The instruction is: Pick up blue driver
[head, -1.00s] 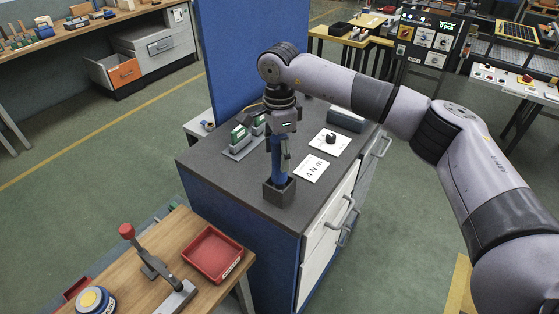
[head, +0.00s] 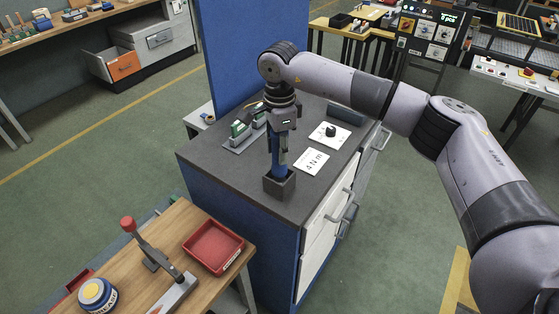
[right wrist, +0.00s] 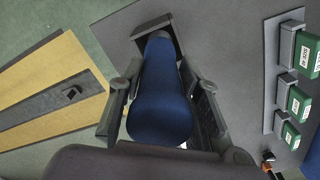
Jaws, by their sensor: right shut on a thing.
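The blue driver (head: 280,161) stands upright with its lower end in a dark square holder (head: 281,187) on the grey cabinet top. My right gripper (head: 281,143) comes down from above and is shut on the driver's blue body. In the right wrist view the driver (right wrist: 161,92) runs between the two fingers, its far end inside the dark holder (right wrist: 176,30). The fingers hide part of the driver in the head view. My left gripper is not in view.
On the cabinet top (head: 232,172) lie a white "4 N m" card (head: 312,161), a card with a black knob (head: 331,131) and a rack of green-labelled blocks (head: 243,135). A blue panel (head: 245,50) rises behind. A red tray (head: 213,246) sits on the wooden bench in front.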

